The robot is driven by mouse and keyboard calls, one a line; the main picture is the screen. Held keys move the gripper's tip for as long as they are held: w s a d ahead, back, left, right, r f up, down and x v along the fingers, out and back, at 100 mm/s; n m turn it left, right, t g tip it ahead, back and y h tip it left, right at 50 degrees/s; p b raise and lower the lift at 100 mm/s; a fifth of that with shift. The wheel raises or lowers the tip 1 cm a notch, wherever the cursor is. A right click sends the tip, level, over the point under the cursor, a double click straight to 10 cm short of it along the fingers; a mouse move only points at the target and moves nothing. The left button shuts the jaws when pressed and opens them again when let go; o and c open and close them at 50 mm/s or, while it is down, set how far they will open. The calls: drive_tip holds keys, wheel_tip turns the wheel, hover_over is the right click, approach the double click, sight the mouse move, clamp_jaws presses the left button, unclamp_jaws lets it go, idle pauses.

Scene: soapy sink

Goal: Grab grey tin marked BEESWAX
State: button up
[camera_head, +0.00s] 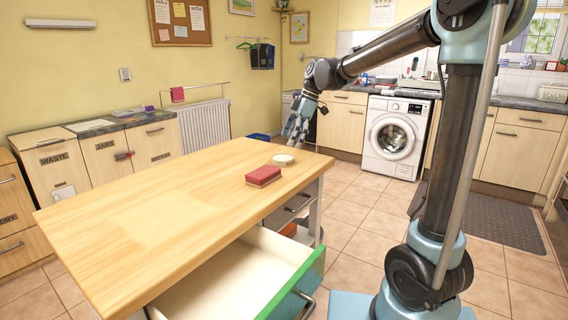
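A small, low round tin (283,159) with a pale top and a darker rim lies on the wooden table near its far right edge. No lettering on it can be read at this size, so I cannot tell if it is the one marked BEESWAX. My gripper (296,138) points down just above and slightly right of the round tin, apart from it in the picture. Nothing shows between its fingers, and their spacing is too small to judge.
A dark red box or book (263,176) lies on the table (150,210) close in front of the tin. The table's left part is bare. A drawer (240,280) with a green front edge stands open below the near edge. A washing machine (392,138) stands at the back.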

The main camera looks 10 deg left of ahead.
sight(283, 158)
drive_tip(key=shift+w+x, duration=0.2)
drive_tip(key=shift+x, duration=3.15)
drive_tip(key=c, duration=1.2)
